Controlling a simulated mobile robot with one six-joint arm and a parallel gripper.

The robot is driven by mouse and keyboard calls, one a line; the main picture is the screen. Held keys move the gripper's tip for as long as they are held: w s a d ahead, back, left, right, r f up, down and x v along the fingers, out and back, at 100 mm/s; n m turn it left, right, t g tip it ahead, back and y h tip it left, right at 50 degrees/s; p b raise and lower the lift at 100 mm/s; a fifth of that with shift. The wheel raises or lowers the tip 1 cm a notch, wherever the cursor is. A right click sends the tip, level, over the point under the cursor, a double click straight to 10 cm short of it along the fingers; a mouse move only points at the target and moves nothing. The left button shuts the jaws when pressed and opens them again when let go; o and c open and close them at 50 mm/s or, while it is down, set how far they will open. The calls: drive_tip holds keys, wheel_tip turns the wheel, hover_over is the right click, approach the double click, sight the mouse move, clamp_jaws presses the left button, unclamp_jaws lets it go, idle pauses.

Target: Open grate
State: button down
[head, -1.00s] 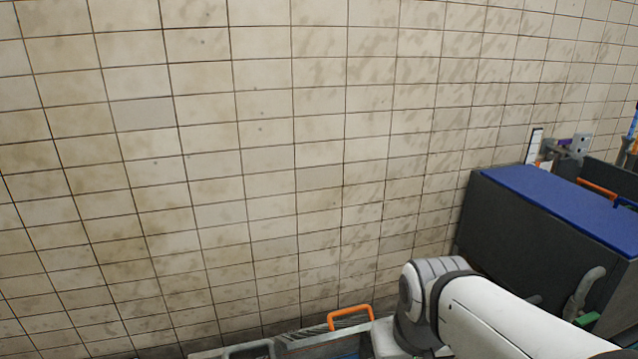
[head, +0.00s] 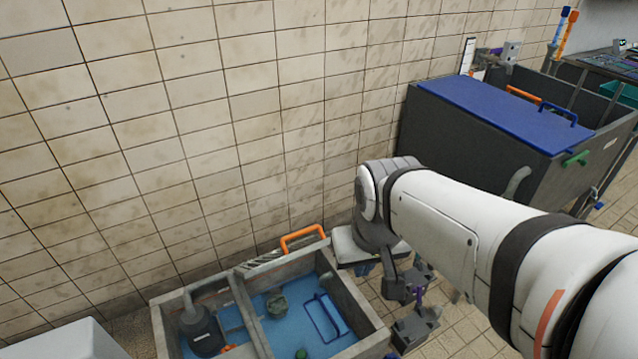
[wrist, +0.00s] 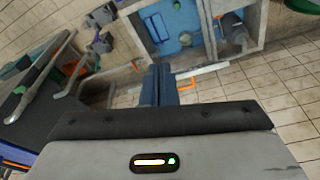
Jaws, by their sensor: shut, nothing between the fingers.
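An orange handle (head: 302,237) stands at the back edge of a sunken grey basin (head: 375,338), against the tiled wall. Below it is a narrow, striped grey piece (head: 270,261) that looks like the grate seen nearly edge-on; its full face is hidden. The orange handle also shows in the wrist view (wrist: 188,84), just right of my fingers. A blue handle (head: 327,318) lies inside the basin over the blue bottom. My gripper (head: 362,269) hangs near the basin's back right corner, right of the orange handle and apart from it. In the wrist view its blue fingers (wrist: 157,86) are together and empty.
A dark pump (head: 203,330) sits in the basin's left part, with greenish lumps (head: 277,305) on the bottom. Grey blocks (head: 415,328) lie right of the basin. The wall is close behind.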

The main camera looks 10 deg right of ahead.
drive_tip(key=w+a+f+m+g+y+b, duration=0.1)
drive_tip(key=w+a+f+m+y+b, duration=0.1)
drive_tip(key=a+f+m+y+b, duration=0.35)
drive_tip(key=w+a+f+m+g+y+b, duration=0.1)
drive_tip(key=w+a+f+m+y+b, duration=0.15)
drive_tip(key=f+m+y, duration=0.6)
drive_tip(key=w+d+f+m+t+b, duration=0.5)
drive_tip(key=w+f+m+t, duration=0.2)
drive_tip(key=w+f+t, duration=0.1)
drive_tip(key=w+d+f+m+t+h+b, duration=0.35)
drive_tip(key=d+f+m+t+h, duration=0.5)
drive_tip(key=d+f+m, duration=0.45)
drive_tip(key=w+a+r+b, duration=0.1)
drive_tip(key=w+b, duration=0.5)
drive_tip(key=w+a+r+n+b, duration=0.1)
drive_tip(key=w+b, duration=0.5)
drive_tip(key=w, duration=0.1)
drive_tip(key=shift+a+r+g, duration=0.35)
drive_tip(key=shift+a+r, duration=0.05)
